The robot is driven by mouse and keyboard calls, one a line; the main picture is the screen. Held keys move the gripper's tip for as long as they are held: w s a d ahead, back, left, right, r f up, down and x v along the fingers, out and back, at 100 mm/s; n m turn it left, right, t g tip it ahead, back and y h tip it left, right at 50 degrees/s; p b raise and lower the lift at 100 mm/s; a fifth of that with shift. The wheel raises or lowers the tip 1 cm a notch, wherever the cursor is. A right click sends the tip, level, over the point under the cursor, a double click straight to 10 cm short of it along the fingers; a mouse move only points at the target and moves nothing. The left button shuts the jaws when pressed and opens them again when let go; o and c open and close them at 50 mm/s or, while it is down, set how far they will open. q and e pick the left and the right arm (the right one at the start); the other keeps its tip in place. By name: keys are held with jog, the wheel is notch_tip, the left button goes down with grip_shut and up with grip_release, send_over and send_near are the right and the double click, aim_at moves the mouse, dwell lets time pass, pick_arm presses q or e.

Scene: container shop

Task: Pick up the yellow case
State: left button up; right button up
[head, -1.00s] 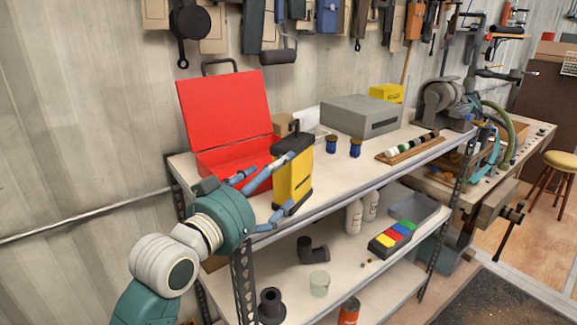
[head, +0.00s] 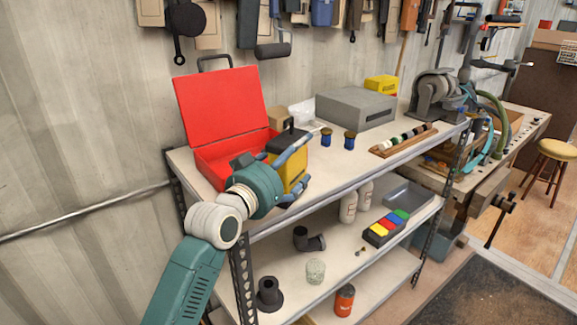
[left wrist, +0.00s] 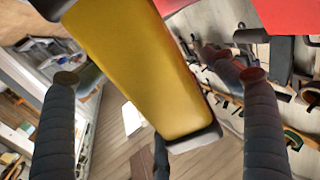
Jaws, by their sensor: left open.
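The yellow case (head: 292,172) with black ends and a dark handle stands upright near the front edge of the top shelf, beside the open red toolbox. My left gripper (head: 304,162) is in front of it and partly hides it, with its blue-grey fingers spread on either side. In the left wrist view the case's yellow face (left wrist: 130,65) fills the middle, tilted in the picture. The open fingers (left wrist: 160,77) stand left and right of it, with visible gaps. My right gripper is not in view.
The open red toolbox (head: 222,105) is directly left of the case. The lower shelf holds bottles and a coloured box (head: 386,227).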

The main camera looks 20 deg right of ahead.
pick_arm(q)
jog(key=c, duration=1.7)
jog(key=shift+r, duration=0.15)
jog(key=shift+c, duration=0.8)
notch_tip(320, 180, up, 20)
jog(key=b, duration=0.4)
jog(key=shift+b, duration=0.4)
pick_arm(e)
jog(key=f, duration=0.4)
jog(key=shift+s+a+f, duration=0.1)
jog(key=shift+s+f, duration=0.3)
